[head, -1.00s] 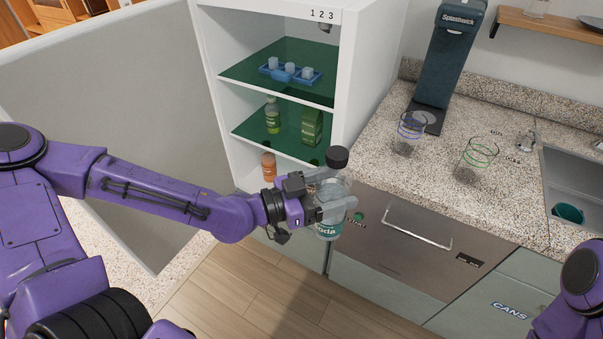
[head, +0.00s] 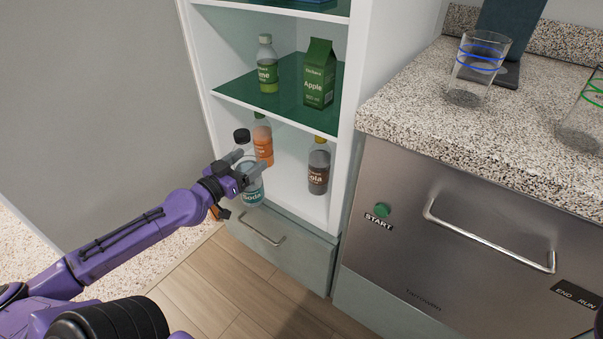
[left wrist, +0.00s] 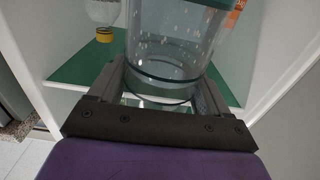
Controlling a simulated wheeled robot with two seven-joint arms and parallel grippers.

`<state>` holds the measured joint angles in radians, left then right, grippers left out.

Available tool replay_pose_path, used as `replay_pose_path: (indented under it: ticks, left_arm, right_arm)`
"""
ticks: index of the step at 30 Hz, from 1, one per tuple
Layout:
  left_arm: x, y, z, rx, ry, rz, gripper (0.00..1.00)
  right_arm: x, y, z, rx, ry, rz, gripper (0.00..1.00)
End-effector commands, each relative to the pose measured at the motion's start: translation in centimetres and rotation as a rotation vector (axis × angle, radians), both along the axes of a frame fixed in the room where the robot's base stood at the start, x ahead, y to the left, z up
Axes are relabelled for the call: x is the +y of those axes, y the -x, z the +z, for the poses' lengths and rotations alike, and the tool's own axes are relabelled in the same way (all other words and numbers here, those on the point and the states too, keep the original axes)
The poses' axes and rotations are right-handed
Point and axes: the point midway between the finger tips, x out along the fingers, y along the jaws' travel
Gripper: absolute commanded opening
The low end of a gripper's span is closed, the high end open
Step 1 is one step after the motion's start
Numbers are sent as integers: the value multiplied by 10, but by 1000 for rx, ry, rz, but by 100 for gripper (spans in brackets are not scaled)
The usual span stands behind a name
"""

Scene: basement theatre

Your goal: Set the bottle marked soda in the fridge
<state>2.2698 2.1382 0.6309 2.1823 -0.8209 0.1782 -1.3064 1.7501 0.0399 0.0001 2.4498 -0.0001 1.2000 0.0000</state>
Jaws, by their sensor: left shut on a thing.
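The soda bottle (head: 251,193) is clear with a black cap and a teal "Soda" label, and it is roughly upright. My left gripper (head: 250,164) is shut around it. The bottle is at the front opening of the lowest visible compartment of the open white fridge (head: 357,70). I cannot tell whether its base touches the compartment floor. In the left wrist view the clear bottle (left wrist: 172,45), with droplets on it, stands between the fingers (left wrist: 163,85). My right gripper is not in view.
An orange bottle (head: 263,145) stands behind the soda, and a cola bottle (head: 319,172) stands to its right. Between them is some free floor. The green shelf (head: 285,103) above holds a lime bottle (head: 265,65) and an apple carton (head: 319,75).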

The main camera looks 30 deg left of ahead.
Motion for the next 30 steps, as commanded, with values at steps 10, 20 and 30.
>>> replay_pose_path:
  ticks: [10,20,30]
  left_arm:
    - [-6,-71,-5,-6,-7,-4,27]
    - [-7,-108,-7,-1,-11,0,27]
    - [-12,-155,-5,-2,-8,2,27]
  right_arm:
    - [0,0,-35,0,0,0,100]
    - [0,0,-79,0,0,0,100]
    - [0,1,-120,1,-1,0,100]
